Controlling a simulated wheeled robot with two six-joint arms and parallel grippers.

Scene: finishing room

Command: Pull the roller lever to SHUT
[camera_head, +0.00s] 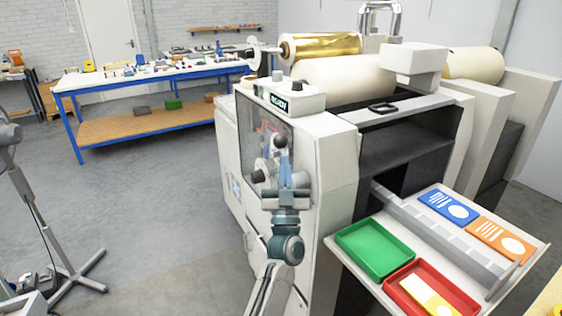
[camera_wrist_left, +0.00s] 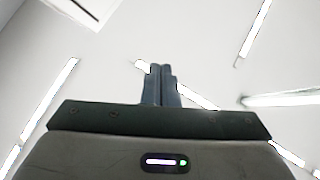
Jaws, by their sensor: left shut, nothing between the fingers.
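The white laminating machine (camera_head: 333,150) stands in the middle of the head view. On its left face, next to a clear panel, a dark ball knob (camera_head: 281,142) shows just above my fingertips. A second dark knob (camera_head: 258,176) sits beside a pale round hub to the left. I cannot tell which knob belongs to the roller lever, and no SHUT marking is readable. My left gripper (camera_head: 284,164) points upward in front of this face, shut and empty; I cannot tell whether it touches the knob. In the left wrist view its fingers (camera_wrist_left: 160,84) are together against the ceiling. My right gripper is out of view.
A tray (camera_head: 333,243) with a green bin (camera_head: 374,250), a red bin (camera_head: 414,273) and cards juts from the machine's front right. A blue-framed workbench (camera_head: 68,100) stands at the back left. A stand (camera_head: 63,268) is at the left. Grey floor between is clear.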

